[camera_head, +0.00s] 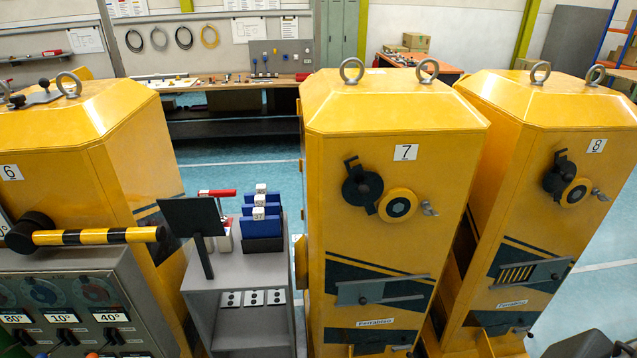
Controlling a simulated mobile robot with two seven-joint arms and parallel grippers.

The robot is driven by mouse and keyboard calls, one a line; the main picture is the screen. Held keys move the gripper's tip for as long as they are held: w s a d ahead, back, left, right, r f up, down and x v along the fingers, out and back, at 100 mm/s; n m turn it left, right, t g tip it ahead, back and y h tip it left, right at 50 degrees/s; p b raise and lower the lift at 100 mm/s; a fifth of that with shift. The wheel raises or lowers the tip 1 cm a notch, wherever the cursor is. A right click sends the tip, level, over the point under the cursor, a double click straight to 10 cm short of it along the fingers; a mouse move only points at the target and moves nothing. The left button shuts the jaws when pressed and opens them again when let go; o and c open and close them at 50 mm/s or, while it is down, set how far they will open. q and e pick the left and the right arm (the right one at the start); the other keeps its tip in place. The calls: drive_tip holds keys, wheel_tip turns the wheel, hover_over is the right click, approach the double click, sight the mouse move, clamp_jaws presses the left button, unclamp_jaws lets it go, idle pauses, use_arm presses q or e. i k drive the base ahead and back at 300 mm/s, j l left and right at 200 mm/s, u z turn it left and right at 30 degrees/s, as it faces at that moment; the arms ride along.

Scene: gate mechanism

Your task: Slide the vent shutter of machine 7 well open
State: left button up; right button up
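Machine 7 (325,190) is the tall yellow cabinet in the middle of the head view, with a "7" label near its top. Its vent shutter (360,292) is a grey plate on the lower front, at the left part of a thin horizontal rail (405,300) on a dark slanted band. No vent slots show on machine 7. Above sit a black round latch (361,188) and a yellow knob (398,206). Neither of my grippers can be made out in this view.
Machine 8 (545,130), at right, shows vent slots (516,275) beside its grey plate. Machine 6 (130,150) and a control box (75,275) with a striped lever (95,237) are at left. A grey cart (235,275) stands left of machine 7. A dark rounded object (590,345) is at bottom right.

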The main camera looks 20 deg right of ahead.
sight(360, 293)
drive_tip(key=i+j+z, duration=0.1)
drive_tip(key=j+z, duration=0.5)
drive_tip(key=z, duration=0.2)
drive_tip(key=j+z, duration=0.65)
drive_tip(key=z, duration=0.15)
